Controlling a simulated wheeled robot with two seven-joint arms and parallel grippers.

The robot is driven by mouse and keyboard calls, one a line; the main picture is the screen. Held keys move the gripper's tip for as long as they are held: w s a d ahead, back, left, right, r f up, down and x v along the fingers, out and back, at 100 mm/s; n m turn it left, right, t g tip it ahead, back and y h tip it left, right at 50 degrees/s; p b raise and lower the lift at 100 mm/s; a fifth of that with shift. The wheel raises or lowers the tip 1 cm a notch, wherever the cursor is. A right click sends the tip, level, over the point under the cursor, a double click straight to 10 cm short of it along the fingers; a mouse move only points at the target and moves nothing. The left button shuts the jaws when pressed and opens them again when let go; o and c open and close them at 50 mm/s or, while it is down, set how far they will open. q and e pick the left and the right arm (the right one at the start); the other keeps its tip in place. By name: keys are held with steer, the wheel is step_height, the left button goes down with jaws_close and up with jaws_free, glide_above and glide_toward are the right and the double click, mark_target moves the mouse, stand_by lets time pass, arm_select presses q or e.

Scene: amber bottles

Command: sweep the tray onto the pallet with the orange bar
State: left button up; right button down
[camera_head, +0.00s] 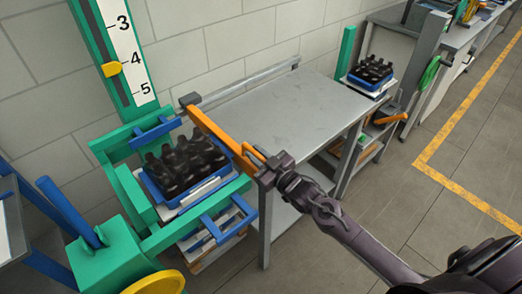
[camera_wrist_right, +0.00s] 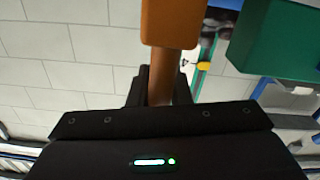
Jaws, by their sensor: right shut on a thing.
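My right gripper (camera_head: 264,168) is shut on the orange bar (camera_head: 218,130), at the bar's near end. The bar lies along the left edge of the grey table. In the right wrist view, the bar (camera_wrist_right: 174,28) rises from between the dark fingers (camera_wrist_right: 160,88). A blue tray (camera_head: 157,189) filled with dark bottles (camera_head: 186,163) sits left of the bar, inside a green frame. It rests on a stack with pale layers (camera_head: 207,190); I cannot tell which layer is the pallet. My left gripper is not in view.
The grey table top (camera_head: 285,108) is bare. A second blue tray (camera_head: 369,84) of dark bottles stands on a stack beyond its right end. The green lift frame (camera_head: 160,240) with blue bars surrounds the left stack. A scale post (camera_head: 118,55) stands behind.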

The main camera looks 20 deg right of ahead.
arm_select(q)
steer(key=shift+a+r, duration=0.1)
arm_select(e)
steer(key=shift+s+a+f, duration=0.1)
steer(key=shift+s+a, duration=0.2)
steer(key=shift+a, duration=0.5)
steer(key=c, duration=1.6)
jaws_free()
steer(key=shift+o, duration=1.2)
steer(key=shift+a, duration=0.1)
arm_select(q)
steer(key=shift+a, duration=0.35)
